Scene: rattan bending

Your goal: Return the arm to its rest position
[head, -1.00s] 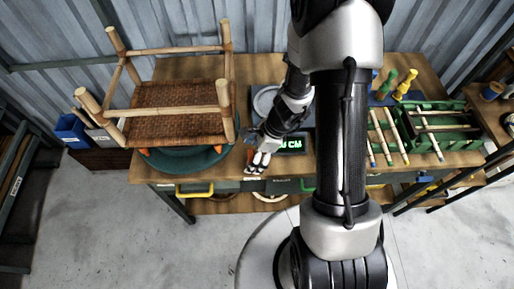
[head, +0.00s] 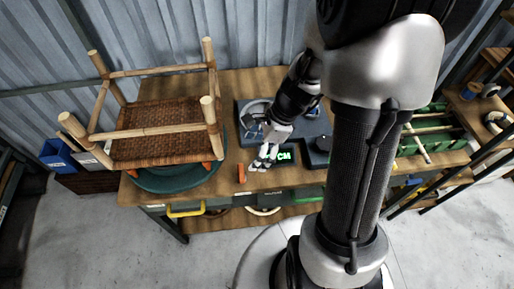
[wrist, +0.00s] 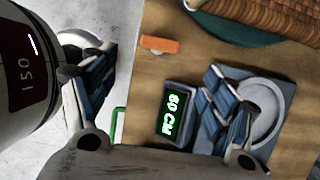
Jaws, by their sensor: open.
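My gripper (head: 264,166) is above the workbench (head: 222,160), near its front edge and beside a small device with a green lit display (head: 285,155). In the wrist view my gripper (wrist: 150,100) has its two fingers spread wide with nothing between them. The display (wrist: 173,116) reads 60 CM and shows between the fingers, below them. My arm bends down from the upper right of the head view. Part of the round plate (wrist: 262,113) is hidden behind the right finger.
A rattan chair frame (head: 160,117) with a woven seat stands on a green round base (head: 178,178) at the left. An orange block (head: 241,173) lies between it and my gripper. A green crate (head: 436,130) is at the right, partly behind my arm.

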